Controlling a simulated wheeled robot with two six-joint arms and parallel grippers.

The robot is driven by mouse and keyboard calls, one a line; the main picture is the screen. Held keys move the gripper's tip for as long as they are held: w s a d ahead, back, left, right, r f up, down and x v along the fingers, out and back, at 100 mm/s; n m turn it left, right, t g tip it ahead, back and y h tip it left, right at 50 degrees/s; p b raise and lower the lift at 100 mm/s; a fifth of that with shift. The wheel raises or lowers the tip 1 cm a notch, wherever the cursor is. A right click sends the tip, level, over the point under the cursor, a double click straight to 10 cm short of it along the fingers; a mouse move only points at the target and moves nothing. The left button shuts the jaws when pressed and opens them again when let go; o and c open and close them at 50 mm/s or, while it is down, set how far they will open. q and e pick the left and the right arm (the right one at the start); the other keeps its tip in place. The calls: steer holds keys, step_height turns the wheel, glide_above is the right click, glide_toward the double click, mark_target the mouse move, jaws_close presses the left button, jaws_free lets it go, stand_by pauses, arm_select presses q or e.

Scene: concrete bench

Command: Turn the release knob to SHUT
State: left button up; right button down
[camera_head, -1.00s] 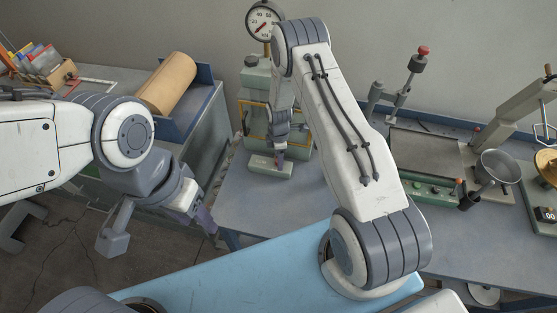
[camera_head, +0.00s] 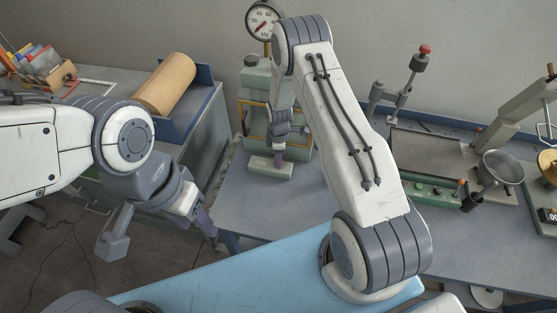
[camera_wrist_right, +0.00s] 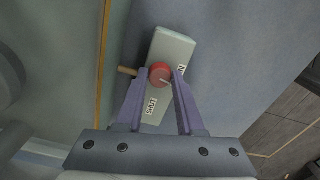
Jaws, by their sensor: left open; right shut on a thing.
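The release knob (camera_wrist_right: 160,75) is red and round, with a white pointer line that aims to the lower right in the right wrist view. It sits on a pale green block (camera_wrist_right: 174,45), which also shows in the head view (camera_head: 262,168). A SHUT label (camera_wrist_right: 151,106) is below the knob; another label (camera_wrist_right: 181,69) at its right is partly hidden by a finger. My right gripper (camera_wrist_right: 160,73) is shut on the knob, one purple finger on each side; its fingers (camera_head: 278,158) show small in the head view. My left gripper (camera_head: 207,221) is open, away from the block.
A green press with a dial gauge (camera_head: 263,20) stands behind the block. A brown peg (camera_wrist_right: 127,71) sticks out left of the knob. A brown roll (camera_head: 166,84) lies on the left bench. A lever device and a scale with a metal pan (camera_head: 499,167) stand at right. Bench in front is clear.

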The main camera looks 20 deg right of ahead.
steer(key=m+b, duration=0.2)
steer(key=m, duration=0.1)
steer(key=shift+f+m, duration=0.15)
steer(key=shift+m, duration=0.25)
steer(key=m+b, duration=0.2)
steer(key=m, duration=0.2)
steer(key=shift+b, duration=0.4)
steer(key=m+b, duration=0.1)
steer(key=m, duration=0.3)
steer(key=shift+m+b, duration=0.35)
steer(key=shift+m, duration=0.05)
steer(key=shift+m+b, duration=0.45)
steer(key=shift+m, duration=1.45)
steer(key=c, duration=0.5)
jaws_free()
steer(key=shift+c, duration=0.2)
